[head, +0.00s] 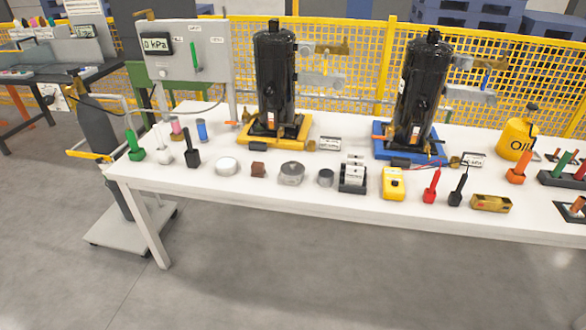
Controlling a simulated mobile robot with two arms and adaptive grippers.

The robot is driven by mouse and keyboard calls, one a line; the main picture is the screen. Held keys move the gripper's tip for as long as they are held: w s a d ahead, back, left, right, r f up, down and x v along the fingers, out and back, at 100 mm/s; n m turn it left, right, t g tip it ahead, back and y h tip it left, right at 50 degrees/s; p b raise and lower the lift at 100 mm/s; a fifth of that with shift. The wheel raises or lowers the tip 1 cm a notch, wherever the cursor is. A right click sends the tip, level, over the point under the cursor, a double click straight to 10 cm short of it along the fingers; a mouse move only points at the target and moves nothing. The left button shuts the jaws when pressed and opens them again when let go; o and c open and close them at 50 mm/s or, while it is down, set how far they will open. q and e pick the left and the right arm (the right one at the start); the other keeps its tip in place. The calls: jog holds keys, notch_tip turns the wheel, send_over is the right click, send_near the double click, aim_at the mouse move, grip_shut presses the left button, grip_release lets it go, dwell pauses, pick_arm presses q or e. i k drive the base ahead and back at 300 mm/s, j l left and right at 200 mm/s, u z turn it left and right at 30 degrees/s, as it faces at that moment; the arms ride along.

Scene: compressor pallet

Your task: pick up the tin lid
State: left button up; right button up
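Several low round items stand along the front of the white table, and I cannot tell for certain which is the tin lid. A wide silvery-grey round tin (291,174) has a flat, lid-like top. A smaller dark grey round piece (325,178) stands just right of it. A pale white round piece (227,166) sits farther left, beyond a small brown block (258,170). All appear to rest on the tabletop, apart from one another. Neither of my grippers is in view.
The white table (350,208) also carries a black label holder (353,178), a yellow box (393,184), coloured tools, and two black compressors (275,75) (420,90) on yellow and blue bases. A gauge panel (187,60) stands at the back left. Grey floor in front is clear.

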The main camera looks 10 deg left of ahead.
aim_at(292, 170)
jog(key=i+j+z, duration=0.2)
jog(key=j, duration=0.15)
jog(key=i+j+z, duration=0.15)
jog(key=j, duration=0.15)
jog(key=i+j+z, duration=0.2)
jog(key=j, duration=0.2)
jog(key=j+z, duration=0.2)
jog(key=j, duration=0.15)
jog(key=i, duration=0.05)
